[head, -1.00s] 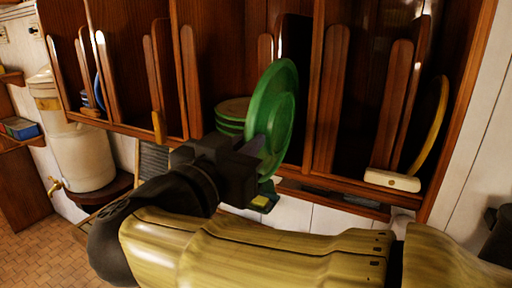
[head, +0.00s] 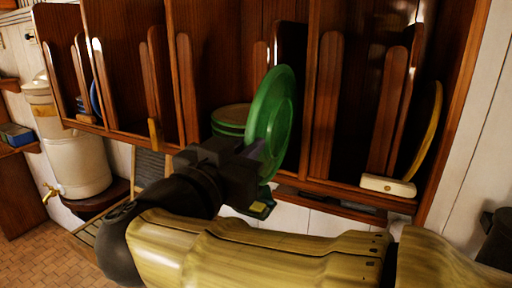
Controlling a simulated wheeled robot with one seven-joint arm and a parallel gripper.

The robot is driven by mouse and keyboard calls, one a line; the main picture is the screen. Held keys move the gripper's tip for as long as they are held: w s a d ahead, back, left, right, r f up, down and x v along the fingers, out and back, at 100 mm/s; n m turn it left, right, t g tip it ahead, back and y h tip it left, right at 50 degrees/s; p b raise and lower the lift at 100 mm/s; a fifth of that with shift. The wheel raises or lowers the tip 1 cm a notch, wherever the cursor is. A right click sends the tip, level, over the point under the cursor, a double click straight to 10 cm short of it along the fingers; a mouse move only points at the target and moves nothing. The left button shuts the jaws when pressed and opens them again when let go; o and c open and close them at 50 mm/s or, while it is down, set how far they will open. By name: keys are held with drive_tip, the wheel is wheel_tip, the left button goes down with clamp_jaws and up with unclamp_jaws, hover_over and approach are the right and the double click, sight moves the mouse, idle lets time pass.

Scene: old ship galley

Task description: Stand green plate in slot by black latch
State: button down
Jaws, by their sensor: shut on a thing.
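My gripper (head: 240,165) is shut on the green plate (head: 270,122), holding it by its lower left edge. The plate is nearly upright, its face turned partly to the right. It is in front of the rack's middle compartment and hides part of it. I cannot tell whether its rim is inside a slot. No black latch can be made out with certainty. A small dark piece with a yellow-green patch (head: 260,207) shows below the plate; I cannot tell what it is.
The wooden rack (head: 330,100) has several upright dividers. A yellow plate (head: 430,130) stands at the right, by a cream latch (head: 388,185). A wooden latch (head: 155,135) is at the left. A cream urn (head: 78,160) stands far left.

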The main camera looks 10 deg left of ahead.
drive_tip(key=shift+w, duration=0.1)
idle(0.3)
drive_tip(key=shift+f+p+x, duration=0.15)
drive_tip(key=shift+f+x, duration=0.05)
drive_tip(key=shift+x, duration=1.75)
drive_tip(key=shift+f+p+x, duration=0.15)
drive_tip(key=shift+f+x, duration=0.05)
drive_tip(key=shift+x, duration=1.7)
drive_tip(key=shift+w, duration=0.1)
drive_tip(key=shift+f+p+x, duration=0.15)
drive_tip(key=shift+p+x, duration=0.2)
drive_tip(key=shift+x, duration=1.55)
drive_tip(key=shift+f+p+x, duration=0.15)
drive_tip(key=shift+p+x, duration=0.15)
drive_tip(key=shift+x, duration=1.6)
drive_tip(key=shift+w, duration=0.1)
drive_tip(key=shift+w+f+b, duration=0.15)
drive_tip(key=shift+f+b, duration=0.3)
drive_tip(key=shift+f, duration=0.25)
drive_tip(key=c, duration=1.4)
unclamp_jaws()
drive_tip(key=shift+d, duration=0.1)
drive_tip(key=shift+c, duration=0.2)
drive_tip(key=shift+f, duration=0.1)
